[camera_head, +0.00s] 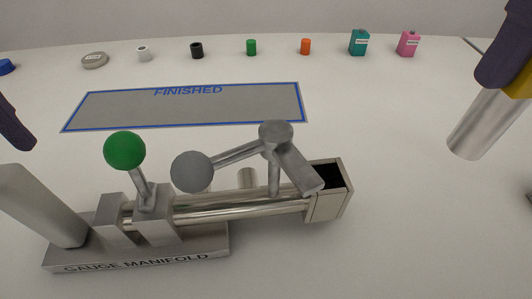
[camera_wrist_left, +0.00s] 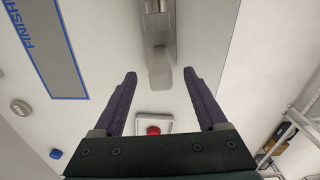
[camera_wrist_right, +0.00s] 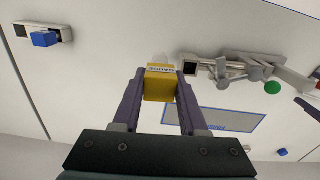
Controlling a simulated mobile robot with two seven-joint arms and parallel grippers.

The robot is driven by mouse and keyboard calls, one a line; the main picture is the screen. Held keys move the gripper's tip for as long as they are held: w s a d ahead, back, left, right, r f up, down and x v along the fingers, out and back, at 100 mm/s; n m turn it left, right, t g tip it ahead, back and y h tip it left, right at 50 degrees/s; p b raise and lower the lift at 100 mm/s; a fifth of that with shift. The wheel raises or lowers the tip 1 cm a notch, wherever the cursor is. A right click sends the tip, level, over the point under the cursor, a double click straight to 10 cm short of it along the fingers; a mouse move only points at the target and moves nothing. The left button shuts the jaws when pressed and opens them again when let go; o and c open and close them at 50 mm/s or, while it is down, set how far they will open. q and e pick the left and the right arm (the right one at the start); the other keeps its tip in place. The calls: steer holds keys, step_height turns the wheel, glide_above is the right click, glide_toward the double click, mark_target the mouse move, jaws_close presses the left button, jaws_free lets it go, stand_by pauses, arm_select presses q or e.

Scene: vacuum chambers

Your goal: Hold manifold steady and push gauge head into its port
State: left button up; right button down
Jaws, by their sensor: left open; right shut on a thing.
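The gauge manifold (camera_head: 150,245) lies on the table in the head view, with a tall grey post at its left end, a green ball knob, a grey ball lever and an open square port (camera_head: 342,174) at its right end. My right gripper (camera_wrist_right: 160,80) is shut on the gauge head (camera_wrist_right: 158,88), a yellow block with a silver tube (camera_head: 485,125). It is held apart from the port, up and to the right in the head view. My left gripper (camera_wrist_left: 163,82) is open and empty, near the grey post (camera_wrist_left: 161,68); in the head view only one finger shows.
A grey mat marked FINISHED (camera_head: 190,108) lies behind the manifold. Several small caps and bottles, including a teal bottle (camera_head: 359,43), line the back. A red button (camera_wrist_left: 153,130) shows in the left wrist view. A blue block (camera_wrist_right: 45,39) sits in a fixture in the right wrist view.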

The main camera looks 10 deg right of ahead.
mark_target(462, 147)
arm_select(q)
step_height(462, 147, down, 9)
steer(key=b, duration=0.5)
steer(key=shift+f+b, duration=0.2)
steer(key=shift+b, duration=0.1)
arm_select(e)
step_height(462, 147, down, 6)
steer(key=shift+f, duration=0.25)
arm_select(q)
jaws_close()
stand_by(0.8)
steer(key=shift+f, duration=0.2)
arm_select(e)
steer(key=shift+f, duration=0.1)
stand_by(1.1)
arm_select(q)
steer(key=shift+a, duration=0.1)
arm_select(e)
steer(key=w+a+r, duration=0.4)
steer(key=a+r, duration=0.1)
steer(key=a, duration=0.3)
steer(key=shift+w+r, duration=0.25)
